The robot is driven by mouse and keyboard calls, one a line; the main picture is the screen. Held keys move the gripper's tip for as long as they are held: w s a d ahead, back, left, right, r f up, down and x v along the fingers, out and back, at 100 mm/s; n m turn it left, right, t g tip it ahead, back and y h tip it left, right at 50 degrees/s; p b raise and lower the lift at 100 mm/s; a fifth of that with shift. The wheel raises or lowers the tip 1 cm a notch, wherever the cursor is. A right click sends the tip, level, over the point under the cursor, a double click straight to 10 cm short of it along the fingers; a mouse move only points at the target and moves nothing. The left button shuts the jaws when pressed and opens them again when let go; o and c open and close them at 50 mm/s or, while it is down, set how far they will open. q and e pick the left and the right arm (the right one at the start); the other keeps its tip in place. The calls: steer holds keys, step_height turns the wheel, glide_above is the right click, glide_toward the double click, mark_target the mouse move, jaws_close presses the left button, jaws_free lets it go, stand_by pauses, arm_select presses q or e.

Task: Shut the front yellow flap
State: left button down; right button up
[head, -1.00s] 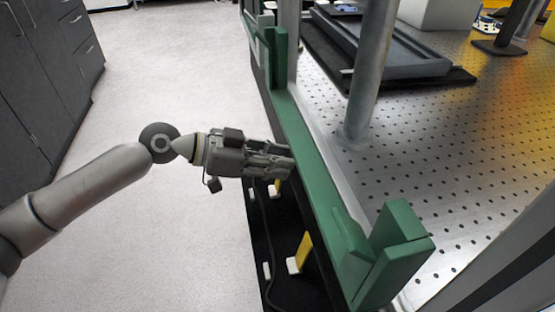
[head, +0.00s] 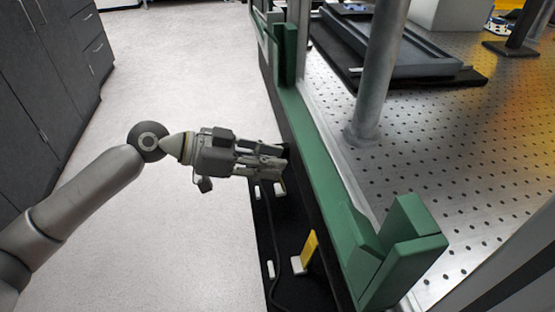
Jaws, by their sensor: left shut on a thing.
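One yellow flap (head: 309,249) stands upright, slightly tilted, by a white block on the black strip below the green frame, nearest to me. A second yellow flap (head: 283,185) shows only as a sliver under my left gripper's fingertips; the fingers hide the remainder. My left gripper (head: 284,161) reaches in from the left, beside the dark side of the bench under the green rail. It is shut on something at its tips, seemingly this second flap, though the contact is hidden. My right gripper is not in view.
The green frame (head: 318,152) runs along the bench edge, with a green corner block (head: 406,245) close by. A metal post (head: 378,75) stands on the perforated bench top (head: 440,165). A dark cable hangs below the gripper. The pale floor at left is clear, with dark cabinets beyond.

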arm_select(q)
steer(key=shift+s+a+f+b, duration=0.2)
steer(key=shift+a+f+b, duration=0.1)
steer(key=shift+a+f, duration=0.65)
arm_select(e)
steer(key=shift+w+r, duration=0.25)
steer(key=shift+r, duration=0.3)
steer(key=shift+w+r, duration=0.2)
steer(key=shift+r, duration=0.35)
arm_select(q)
steer(key=shift+a, duration=0.1)
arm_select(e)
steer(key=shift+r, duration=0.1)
arm_select(q)
steer(key=c, duration=1.5)
jaws_free()
steer(key=o, duration=0.3)
steer(key=shift+r, duration=0.25)
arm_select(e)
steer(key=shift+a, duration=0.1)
arm_select(q)
steer(key=v, duration=1.2)
steer(key=shift+r, duration=0.1)
